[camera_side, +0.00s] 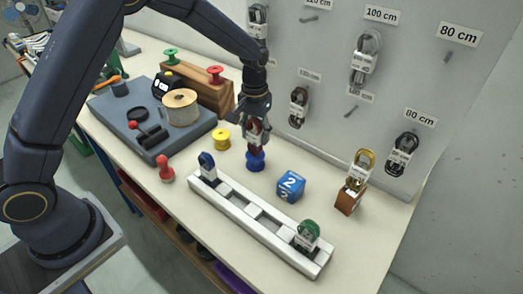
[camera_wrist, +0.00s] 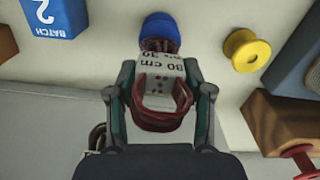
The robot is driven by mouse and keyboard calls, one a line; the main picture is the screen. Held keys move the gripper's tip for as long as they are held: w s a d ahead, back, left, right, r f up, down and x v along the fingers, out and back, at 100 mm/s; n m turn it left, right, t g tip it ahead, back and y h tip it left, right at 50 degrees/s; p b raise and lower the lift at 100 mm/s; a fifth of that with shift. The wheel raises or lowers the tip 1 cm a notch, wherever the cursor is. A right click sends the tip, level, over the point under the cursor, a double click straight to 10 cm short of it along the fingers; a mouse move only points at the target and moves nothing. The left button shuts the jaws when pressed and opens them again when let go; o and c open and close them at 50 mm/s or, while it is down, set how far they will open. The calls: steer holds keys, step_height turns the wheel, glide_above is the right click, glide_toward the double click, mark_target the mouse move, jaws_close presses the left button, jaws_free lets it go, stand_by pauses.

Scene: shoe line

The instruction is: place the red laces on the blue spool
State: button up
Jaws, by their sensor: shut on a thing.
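The red laces (camera_wrist: 160,117) are a dark red bundle with a white paper band reading "80 cm". My gripper (camera_wrist: 160,90) is shut on them, with one finger on each side of the band. The blue spool (camera_side: 256,161) stands on the table directly below my gripper (camera_side: 255,117) in the side view. In the wrist view the blue spool (camera_wrist: 160,28) shows just beyond the far end of the red laces. The laces (camera_side: 254,135) hang upright over the spool; whether they touch it I cannot tell.
A yellow spool (camera_side: 221,138) stands left of the blue one, and a blue batch cube (camera_side: 290,186) to its right. A white slotted rack (camera_side: 258,225) holding blue and green laces lies in front. A wooden block (camera_side: 350,198) with yellow laces is at right. The pegboard wall (camera_side: 440,90) rises behind.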

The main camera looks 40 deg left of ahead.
steer(key=shift+f, duration=0.1)
steer(key=o, duration=1)
step_height(320, 180, up, 12)
steer(key=shift+r, duration=0.1)
steer(key=s+a+r+m+t, duration=0.1)
steer(key=s+a+r+t, duration=0.1)
steer(key=s+r, duration=0.45)
steer(key=s+a+r+t, duration=0.2)
steer(key=s+a+r, duration=0.15)
steer(key=s, duration=0.65)
steer(key=shift+m+t, duration=0.6)
steer(key=shift+t, duration=0.2)
steer(key=s, duration=0.3)
steer(key=s+f, duration=0.1)
steer(key=s, duration=0.6)
steer(key=shift+a+f, duration=0.2)
steer(key=shift+f, duration=0.1)
